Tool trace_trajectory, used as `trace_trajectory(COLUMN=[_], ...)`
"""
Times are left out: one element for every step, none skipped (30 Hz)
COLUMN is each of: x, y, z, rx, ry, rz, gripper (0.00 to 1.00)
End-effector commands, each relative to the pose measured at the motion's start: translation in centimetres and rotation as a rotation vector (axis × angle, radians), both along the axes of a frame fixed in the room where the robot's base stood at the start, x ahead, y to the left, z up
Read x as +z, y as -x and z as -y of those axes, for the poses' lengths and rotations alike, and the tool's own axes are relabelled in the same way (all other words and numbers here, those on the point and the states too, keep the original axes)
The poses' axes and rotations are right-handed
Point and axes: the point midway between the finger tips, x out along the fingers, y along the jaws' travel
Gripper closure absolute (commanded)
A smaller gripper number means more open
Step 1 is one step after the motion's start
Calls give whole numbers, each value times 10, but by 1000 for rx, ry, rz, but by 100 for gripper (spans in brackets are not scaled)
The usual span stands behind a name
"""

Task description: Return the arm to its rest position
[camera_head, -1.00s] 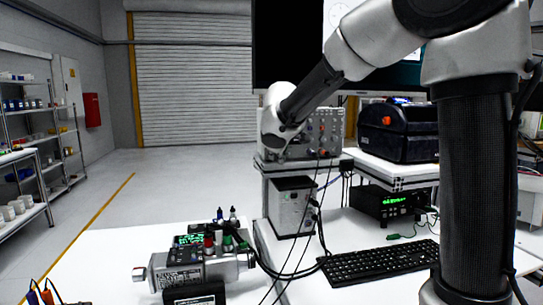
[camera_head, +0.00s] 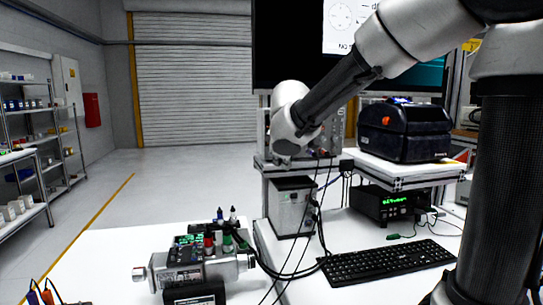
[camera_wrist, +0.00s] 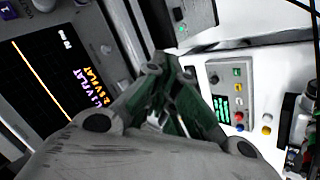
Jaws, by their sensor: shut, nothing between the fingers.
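My arm (camera_head: 420,35) reaches in from the upper right of the head view, raised above the white bench. Its grey wrist end (camera_head: 290,115) hangs in front of the bench shelf. The gripper itself cannot be made out in the head view. In the wrist view my gripper (camera_wrist: 165,68) is shut and empty, its fingers drawn together. Beyond the fingers are a dark screen (camera_wrist: 45,85) with coloured text and a grey panel (camera_wrist: 232,95) with coloured buttons.
A servo unit with coloured knobs (camera_head: 200,262) stands on the front table. A black keyboard (camera_head: 385,262), a grey box (camera_head: 292,208) and a black case (camera_head: 405,130) are on the bench. A large monitor (camera_head: 288,50) stands behind my arm. Open floor (camera_head: 190,185) lies at left.

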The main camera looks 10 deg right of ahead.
Motion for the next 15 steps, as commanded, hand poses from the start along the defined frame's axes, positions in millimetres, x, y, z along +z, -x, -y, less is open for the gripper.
trace_trajectory(x=[0,0,0,0,0,0,0,0,0,0,0,0,0,-2,-8], y=[3,5,6,6,7,7,6,6,6,6,6,6,7,9,14], z=[0,0,0,0,0,0,0,0,0,0,0,0,2,6,13], rx=[1,1,1,1,0,0,0,0,0,0,0,4,8,3,-18], ry=[-1,-1,-1,-1,0,0,0,0,0,0,0,4,17,31,39], rz=[1,1,1,1,0,0,0,0,0,0,0,-1,-5,-16,-42], gripper=[100,100,100,100,100,100,100,100,100,100,100,100,100,100,100])
